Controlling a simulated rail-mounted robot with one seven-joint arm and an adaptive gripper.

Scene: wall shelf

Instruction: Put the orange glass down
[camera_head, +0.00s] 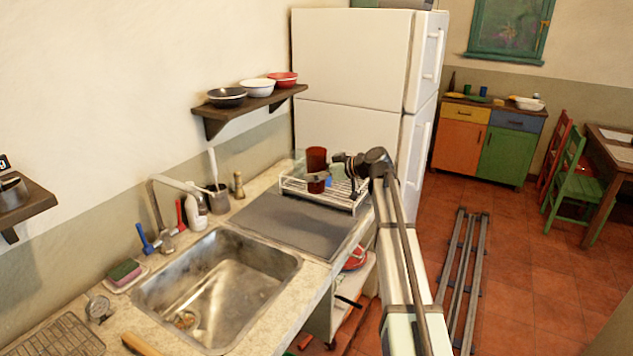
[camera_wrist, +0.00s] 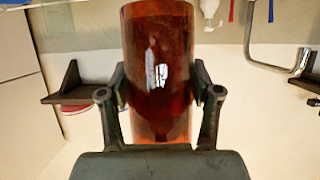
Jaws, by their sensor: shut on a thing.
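The orange glass (camera_head: 316,160) is dark amber and see-through, and stands roughly upright at the white wire dish rack (camera_head: 345,205). My gripper (camera_head: 322,177) reaches in from the right and is shut on it. In the wrist view the orange glass (camera_wrist: 159,50) fills the middle, with one finger of my gripper (camera_wrist: 160,92) pressed on each side. That view is turned upside down. I cannot tell whether the glass's base touches the rack or hangs just above it.
A pale green cup (camera_head: 338,172) is close to my gripper at the rack. The grey mat (camera_head: 285,228) in front of the rack is bare. The wall shelf (camera_head: 255,105) holds several bowls. The sink (camera_head: 215,285) is nearer, and the fridge (camera_head: 350,70) stands behind.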

